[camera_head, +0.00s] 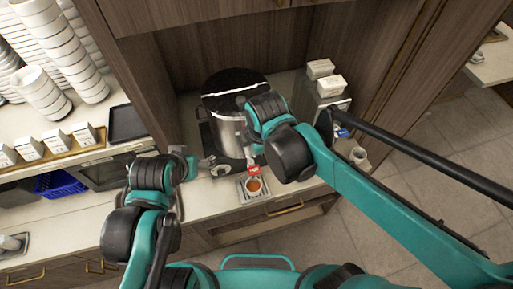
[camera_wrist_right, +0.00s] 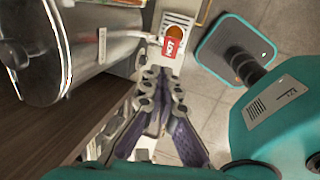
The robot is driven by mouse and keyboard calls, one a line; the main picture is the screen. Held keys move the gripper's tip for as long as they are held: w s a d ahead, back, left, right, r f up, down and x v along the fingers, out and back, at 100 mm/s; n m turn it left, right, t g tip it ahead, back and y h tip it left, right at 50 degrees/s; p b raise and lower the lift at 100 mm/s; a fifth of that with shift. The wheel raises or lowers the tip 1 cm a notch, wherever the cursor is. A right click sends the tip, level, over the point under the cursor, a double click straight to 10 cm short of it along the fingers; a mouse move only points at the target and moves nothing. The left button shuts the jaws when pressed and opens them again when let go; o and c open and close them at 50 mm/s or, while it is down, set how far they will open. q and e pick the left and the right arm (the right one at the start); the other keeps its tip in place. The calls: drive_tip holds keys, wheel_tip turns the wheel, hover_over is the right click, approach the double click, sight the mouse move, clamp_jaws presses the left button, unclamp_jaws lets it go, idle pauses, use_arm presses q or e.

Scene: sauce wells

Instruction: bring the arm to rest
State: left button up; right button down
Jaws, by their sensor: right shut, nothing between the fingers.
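My right arm reaches in from the right in the head view, bent in front of the steel pot (camera_head: 228,130). My right gripper (camera_head: 250,157) is mostly hidden behind its own arm there. In the right wrist view the right gripper (camera_wrist_right: 161,78) is shut and empty, its fingers pointing toward a small tray (camera_head: 241,190) with a cup of orange-red sauce (camera_head: 254,186) and a red "HOT" label (camera_head: 254,172). The label also shows in the wrist view (camera_wrist_right: 173,48). My left gripper (camera_head: 205,164) is over the counter left of the pot; its jaws are unclear.
The dark-lidded pot stands in the counter alcove, close to my right wrist. White boxes (camera_head: 320,70) stand right of it. Stacked white bowls (camera_head: 60,50), a black tray (camera_head: 127,122) and a blue basket (camera_head: 62,184) are at left. Open floor lies at right.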

idle(0.3)
drive_tip(key=s+d+f+m+t+b, duration=0.2)
drive_tip(key=d+f+m+b, duration=0.7)
drive_tip(key=f+b, duration=0.3)
drive_tip(key=s+d+f+m+t+h+b, duration=0.1)
drive_tip(key=s+d+f+m+t+b, duration=0.1)
drive_tip(key=d+f+m+b, duration=0.7)
wheel_tip(320, 180, down, 4)
drive_tip(key=m+b, duration=0.3)
drive_tip(key=b, duration=0.2)
drive_tip(key=shift+s+d+m+b, duration=0.25)
drive_tip(key=shift+m+b, duration=0.05)
